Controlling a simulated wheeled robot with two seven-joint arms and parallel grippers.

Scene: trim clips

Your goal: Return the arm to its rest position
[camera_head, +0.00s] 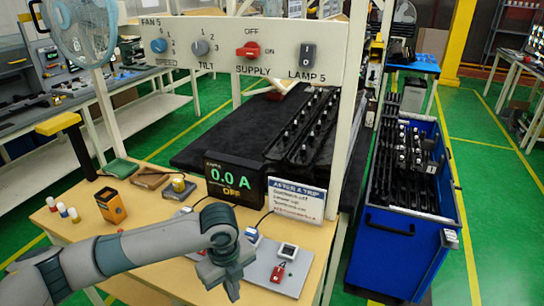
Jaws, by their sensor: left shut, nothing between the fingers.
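My left arm (150,245) comes in from the lower left over the wooden workbench (150,215). My left gripper (228,287) hangs fingers-down over the left part of a grey plate (262,262) near the bench's front edge. Its fingers are shut and nothing shows between them. I cannot tell how far above the plate they are. The gripper and forearm hide part of the plate and the bench. My right gripper is not in view.
A display reading 0.0 A OFF (236,180) and a text card (295,200) stand behind the gripper. An orange meter (110,205) and small capped pieces (68,211) are at left. A switch panel (235,47) spans above. A blue cart (395,235) stands right.

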